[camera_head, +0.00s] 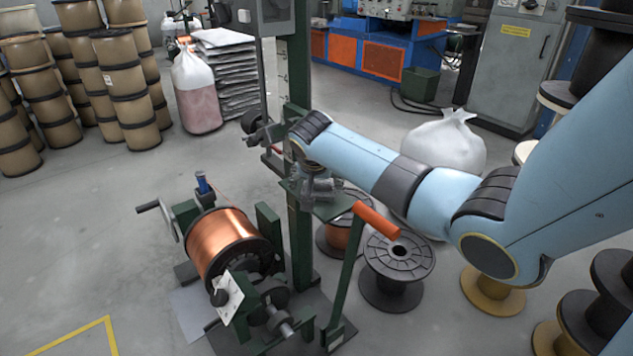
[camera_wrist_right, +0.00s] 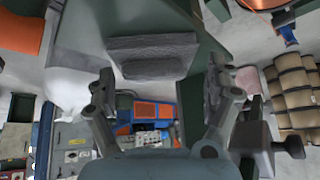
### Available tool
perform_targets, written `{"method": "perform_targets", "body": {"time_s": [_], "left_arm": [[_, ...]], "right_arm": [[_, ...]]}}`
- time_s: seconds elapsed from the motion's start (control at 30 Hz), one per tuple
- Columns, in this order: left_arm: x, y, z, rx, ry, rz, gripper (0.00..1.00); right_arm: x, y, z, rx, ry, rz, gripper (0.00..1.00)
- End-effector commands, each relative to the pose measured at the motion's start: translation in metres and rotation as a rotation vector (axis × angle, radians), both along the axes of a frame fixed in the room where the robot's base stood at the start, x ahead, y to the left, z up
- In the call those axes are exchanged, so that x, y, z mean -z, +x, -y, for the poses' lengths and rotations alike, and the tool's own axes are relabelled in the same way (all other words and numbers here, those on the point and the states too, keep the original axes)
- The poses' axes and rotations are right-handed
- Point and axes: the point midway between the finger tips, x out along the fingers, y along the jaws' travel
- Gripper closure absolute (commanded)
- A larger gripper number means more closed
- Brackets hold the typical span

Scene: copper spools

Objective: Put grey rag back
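The grey rag (camera_wrist_right: 152,48) looks folded and lies against a green metal plate in the right wrist view. The small green shelf (camera_head: 345,206) juts from the green post of the winding stand in the head view. My right gripper (camera_head: 320,190) is at this shelf, with my blue arm reaching in from the right. In the wrist view its two fingers (camera_wrist_right: 160,90) are spread wide, one on each side of the rag's line, with nothing clasped between them. In the head view the gripper and wrist largely hide the rag. My left gripper is not in view.
A copper spool (camera_head: 225,240) sits in the winder below left of the shelf. An orange handle (camera_head: 376,220) sticks out just right of the shelf. An empty black spool (camera_head: 398,262) and a white sack (camera_head: 446,146) stand right of the post. Floor at front left is clear.

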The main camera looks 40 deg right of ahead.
Motion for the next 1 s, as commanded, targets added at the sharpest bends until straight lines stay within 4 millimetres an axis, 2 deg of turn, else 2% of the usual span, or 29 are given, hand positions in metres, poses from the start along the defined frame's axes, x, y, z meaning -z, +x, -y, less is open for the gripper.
{"method": "perform_targets", "body": {"time_s": [0.3,0.43,0.53,0.63,0.8,1.0], "left_arm": [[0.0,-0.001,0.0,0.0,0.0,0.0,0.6],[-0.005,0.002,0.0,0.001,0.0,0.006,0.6],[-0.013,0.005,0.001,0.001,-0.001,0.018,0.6],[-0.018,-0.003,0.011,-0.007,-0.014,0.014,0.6],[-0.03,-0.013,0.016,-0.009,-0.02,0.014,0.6],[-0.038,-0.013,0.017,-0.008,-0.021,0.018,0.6]], "right_arm": [[-0.001,0.0,0.0,0.0,-0.001,0.001,0.02],[-0.009,-0.003,-0.003,-0.001,0.0,0.002,0.02],[-0.025,-0.008,-0.01,-0.002,0.0,0.004,0.02],[-0.045,-0.016,-0.019,-0.002,0.001,0.006,0.02],[-0.076,-0.031,-0.034,-0.002,0.0,0.005,0.02],[-0.097,-0.042,-0.045,-0.001,0.0,0.002,0.02]]}}
